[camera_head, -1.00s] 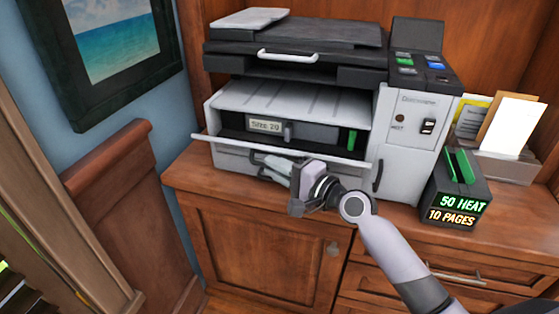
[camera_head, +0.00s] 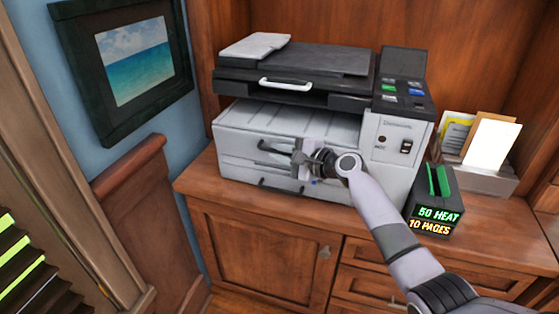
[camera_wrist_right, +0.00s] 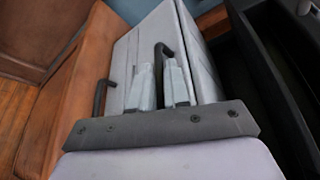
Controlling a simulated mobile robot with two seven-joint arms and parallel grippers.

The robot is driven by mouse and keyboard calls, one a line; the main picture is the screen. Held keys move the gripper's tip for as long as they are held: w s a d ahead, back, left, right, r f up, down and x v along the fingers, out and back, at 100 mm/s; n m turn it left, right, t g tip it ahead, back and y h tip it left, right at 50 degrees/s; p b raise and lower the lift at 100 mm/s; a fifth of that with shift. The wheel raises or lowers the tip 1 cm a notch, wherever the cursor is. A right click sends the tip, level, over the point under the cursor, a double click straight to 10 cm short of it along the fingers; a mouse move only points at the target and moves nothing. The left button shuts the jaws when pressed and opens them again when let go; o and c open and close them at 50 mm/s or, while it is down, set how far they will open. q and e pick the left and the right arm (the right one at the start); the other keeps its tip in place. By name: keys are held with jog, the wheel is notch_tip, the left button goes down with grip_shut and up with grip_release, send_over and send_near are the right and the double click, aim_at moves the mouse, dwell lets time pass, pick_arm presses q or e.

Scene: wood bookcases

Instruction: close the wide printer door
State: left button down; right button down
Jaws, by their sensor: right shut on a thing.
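The grey printer (camera_head: 392,140) stands on the wooden cabinet. Its wide front door (camera_head: 236,143) is upright and looks flush with the printer's front. The door's dark bar handle (camera_head: 266,147) shows partly at my right gripper (camera_head: 290,153). In the right wrist view, the gripper (camera_wrist_right: 162,82) has its two pale fingers on either side of the dark handle (camera_wrist_right: 161,50), close to the door face. It is shut on the handle. The gripper and wrist hide the right part of the door. My left gripper is not in view.
A lower drawer with a dark handle (camera_head: 280,186) sits below the door. A dark box with lit text (camera_head: 436,208) stands right of the printer, by a paper holder (camera_head: 486,178). The printer's lid has a white handle (camera_head: 286,84).

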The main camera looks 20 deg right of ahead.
jog(key=shift+w+d+r, duration=0.15)
jog(key=shift+w+d, duration=0.1)
jog(key=shift+w, duration=0.05)
jog(key=shift+w+r, duration=0.1)
jog(key=shift+r, duration=0.1)
jog(key=shift+d+r, duration=0.2)
jog(key=shift+r, duration=0.05)
jog(key=c, duration=1.5)
grip_release()
jog(key=shift+w, duration=0.15)
jog(key=shift+o, duration=0.2)
jog(key=shift+f, duration=0.1)
jog(key=shift+s+d, duration=0.35)
jog(key=shift+s, duration=0.1)
jog(key=v, duration=0.6)
